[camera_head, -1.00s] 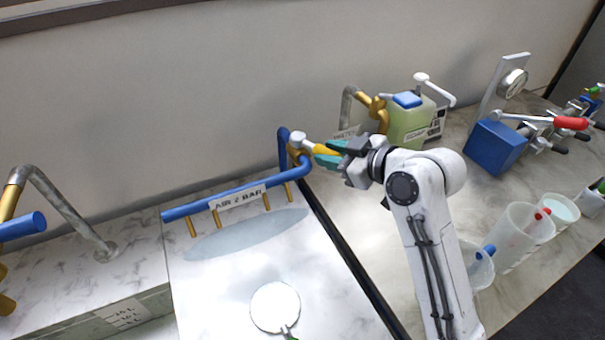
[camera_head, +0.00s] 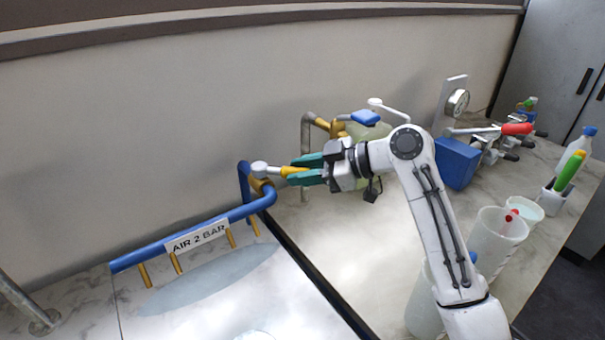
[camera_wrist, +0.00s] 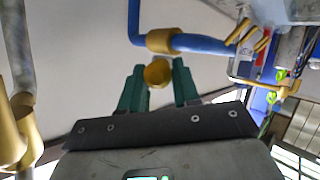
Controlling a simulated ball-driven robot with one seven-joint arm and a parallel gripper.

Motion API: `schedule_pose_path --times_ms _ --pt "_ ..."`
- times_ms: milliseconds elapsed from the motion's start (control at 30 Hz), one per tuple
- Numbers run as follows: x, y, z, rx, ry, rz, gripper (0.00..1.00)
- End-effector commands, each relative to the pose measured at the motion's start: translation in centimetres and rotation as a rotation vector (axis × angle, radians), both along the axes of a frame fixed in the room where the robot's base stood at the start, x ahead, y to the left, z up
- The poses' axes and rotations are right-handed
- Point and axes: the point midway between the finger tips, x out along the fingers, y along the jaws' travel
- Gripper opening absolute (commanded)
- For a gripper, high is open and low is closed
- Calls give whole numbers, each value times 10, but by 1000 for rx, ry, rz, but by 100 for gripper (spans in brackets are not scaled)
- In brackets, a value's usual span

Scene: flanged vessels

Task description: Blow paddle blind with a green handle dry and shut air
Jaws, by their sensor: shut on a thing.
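The blue air pipe (camera_head: 190,236) carries a label reading AIR 2 BAR and several brass nozzles. A yellow valve handle (camera_head: 291,171) with a pale grey knob sits at the pipe's right end. My gripper (camera_head: 303,170) is shut on this handle, with a green finger on either side. In the wrist view the handle's round yellow end (camera_wrist: 157,72) shows between the fingers. The paddle blind's pale disc (camera_head: 255,336) just shows at the bottom edge, below the nozzles; its green handle is out of frame. Air flow cannot be made out.
A greenish soap container (camera_head: 366,131) and a brass tap (camera_head: 322,124) stand behind my gripper. Translucent cups (camera_head: 497,243) stand at the right front, partly behind my arm.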

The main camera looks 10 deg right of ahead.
Motion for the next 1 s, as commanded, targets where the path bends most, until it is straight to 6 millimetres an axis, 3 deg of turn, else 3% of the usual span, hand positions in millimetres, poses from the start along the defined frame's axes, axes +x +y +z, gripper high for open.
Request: schedule_pose_path --times_ms 167,200,400,733,1000 --pt "0 -1 0 -1 1 -3 0" --pt "0 -1 0 -1 1 -3 34" --pt "0 0 0 0 1 -3 52" --pt "-1 -5 1 0 1 -4 52" --pt "-18 -44 17 0 -1 -6 52"
